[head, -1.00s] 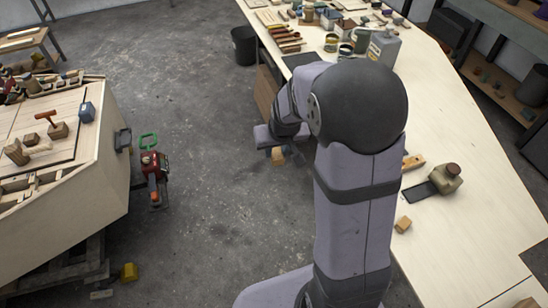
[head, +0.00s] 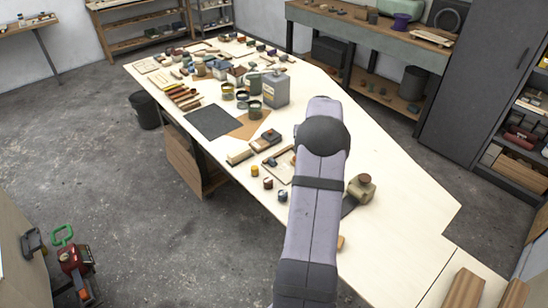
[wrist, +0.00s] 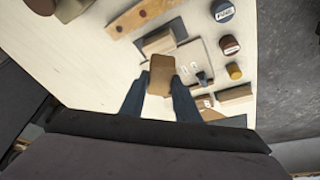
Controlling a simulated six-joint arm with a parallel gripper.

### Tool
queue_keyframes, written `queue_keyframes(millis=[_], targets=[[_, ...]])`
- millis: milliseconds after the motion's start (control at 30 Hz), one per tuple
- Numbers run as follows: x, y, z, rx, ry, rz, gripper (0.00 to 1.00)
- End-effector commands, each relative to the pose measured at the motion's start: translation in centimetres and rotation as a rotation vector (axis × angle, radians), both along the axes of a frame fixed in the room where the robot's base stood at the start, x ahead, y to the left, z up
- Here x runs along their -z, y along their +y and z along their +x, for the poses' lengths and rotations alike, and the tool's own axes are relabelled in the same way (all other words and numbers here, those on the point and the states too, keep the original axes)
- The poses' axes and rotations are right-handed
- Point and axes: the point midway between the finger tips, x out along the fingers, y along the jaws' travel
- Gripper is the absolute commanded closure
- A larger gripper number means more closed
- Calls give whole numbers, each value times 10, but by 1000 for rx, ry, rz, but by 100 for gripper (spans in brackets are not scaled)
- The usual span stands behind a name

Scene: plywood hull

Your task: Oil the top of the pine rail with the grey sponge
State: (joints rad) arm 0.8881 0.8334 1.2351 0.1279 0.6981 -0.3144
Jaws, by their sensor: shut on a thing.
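In the wrist view my gripper (wrist: 159,98) is shut on a plain tan-brown block (wrist: 160,75), held between its two dark fingers above the bench. In the head view my own arm hides the gripper and the block. I see no clearly grey sponge in either current view. A orange-brown wooden bar with dark holes (wrist: 141,14) lies on the bench at the top of the wrist view, apart from the gripper. I cannot tell whether it is the pine rail.
Small round jars, one yellow (head: 255,171), stand along the bench's near edge. A shallow tray (wrist: 196,52) and wooden blocks lie close to the gripper. Cans and a grey metal tin (head: 276,88) stand farther back. The bench's right part (head: 405,190) is mostly clear.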

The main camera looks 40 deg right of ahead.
Motion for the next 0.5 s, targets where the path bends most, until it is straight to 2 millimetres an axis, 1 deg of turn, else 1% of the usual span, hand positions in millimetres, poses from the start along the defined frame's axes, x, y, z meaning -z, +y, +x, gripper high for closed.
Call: queue_keyframes(millis=[33, 100, 200, 333, 500], targets=[[2, -19, -13, 27, -1, 1, 89], [3, -38, -28, 55, -3, 2, 89], [4, -60, -46, 84, -5, 0, 89], [6, -79, -63, 112, -6, 1, 89], [6, -90, -74, 127, -6, 0, 89]])
